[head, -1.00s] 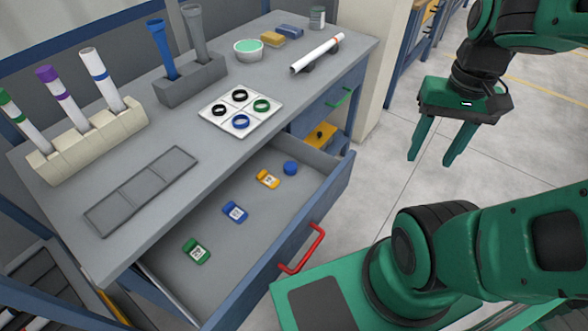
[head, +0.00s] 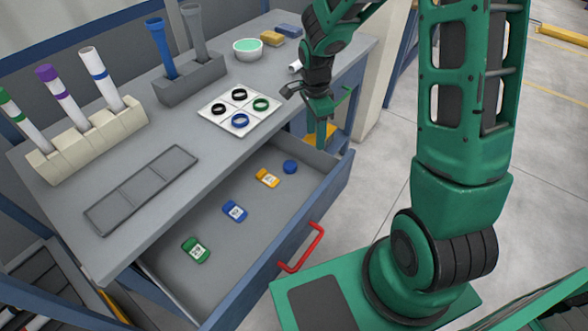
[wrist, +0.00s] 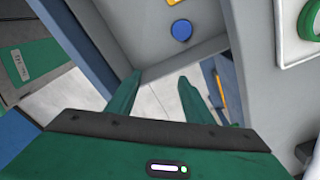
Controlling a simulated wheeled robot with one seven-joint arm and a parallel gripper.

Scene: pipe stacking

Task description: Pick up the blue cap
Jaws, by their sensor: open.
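The blue cap (head: 290,167) is a small round disc lying in the open drawer (head: 215,265), near the drawer's far right corner. It also shows in the wrist view as a blue disc (wrist: 181,30) at the top, beyond the fingertips. My gripper (head: 322,135) is above the drawer's far right end, beside the table edge, to the right of the cap and apart from it. In the wrist view its two green fingers (wrist: 158,80) are spread with nothing between them; floor shows in the gap.
Yellow (head: 267,179), blue (head: 235,211) and green (head: 196,250) labelled containers lie in the drawer. A white tray with several rings (head: 233,113) sits on the tabletop near my gripper. The drawer has raised walls and a red handle (head: 302,248).

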